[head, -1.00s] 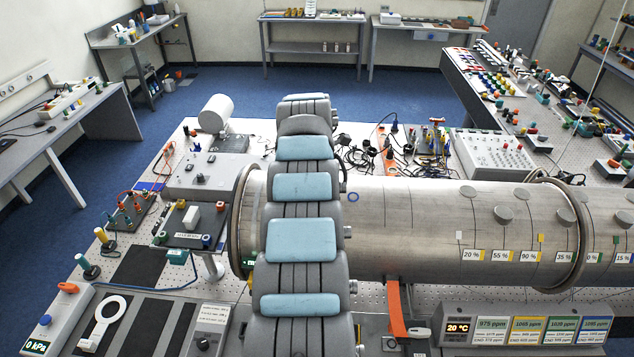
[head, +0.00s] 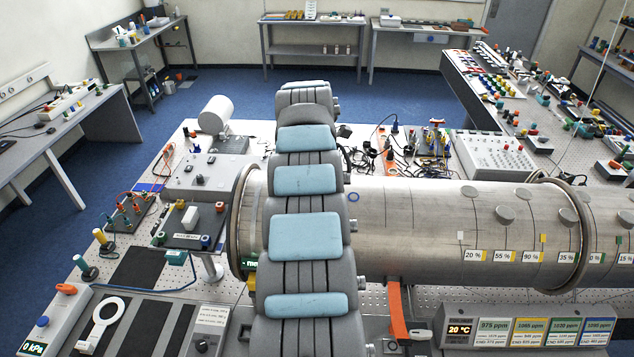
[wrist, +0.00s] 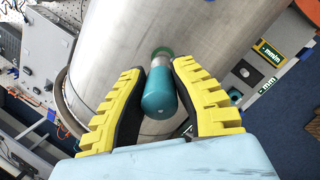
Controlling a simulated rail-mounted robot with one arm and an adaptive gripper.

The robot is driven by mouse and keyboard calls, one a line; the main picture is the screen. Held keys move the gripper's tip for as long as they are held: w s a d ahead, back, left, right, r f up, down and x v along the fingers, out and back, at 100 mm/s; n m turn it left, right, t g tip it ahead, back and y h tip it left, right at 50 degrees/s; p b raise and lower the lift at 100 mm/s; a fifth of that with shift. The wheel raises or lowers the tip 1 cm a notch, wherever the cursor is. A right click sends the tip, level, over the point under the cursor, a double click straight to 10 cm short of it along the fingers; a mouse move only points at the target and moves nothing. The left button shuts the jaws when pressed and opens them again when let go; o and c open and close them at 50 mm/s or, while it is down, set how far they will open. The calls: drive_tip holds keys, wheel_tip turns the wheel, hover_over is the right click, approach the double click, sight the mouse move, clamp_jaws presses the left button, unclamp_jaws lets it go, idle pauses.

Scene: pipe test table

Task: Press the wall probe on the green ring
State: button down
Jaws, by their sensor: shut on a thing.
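In the wrist view my gripper (wrist: 158,95) is shut on the wall probe (wrist: 159,93), a teal cylinder with a metal collar at its far end. The probe's far end is at the green ring (wrist: 162,51) on the steel pipe (wrist: 120,60). Only part of the ring shows past the probe. I cannot tell whether the tip touches the pipe wall. In the head view the pipe (head: 410,225) lies across the table, and my arm hides the gripper, the probe and the green ring.
A small blue ring (head: 352,197) marks the pipe right of my arm. Percent labels (head: 503,256) and round caps sit farther right. A ppm display panel (head: 525,325) stands in front of the pipe. A white-ringed tool (head: 104,318) lies at the front left.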

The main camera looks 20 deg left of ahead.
drive_tip(key=shift+v, duration=1.9)
drive_tip(key=shift+w+d, duration=0.1)
drive_tip(key=shift+w, duration=0.05)
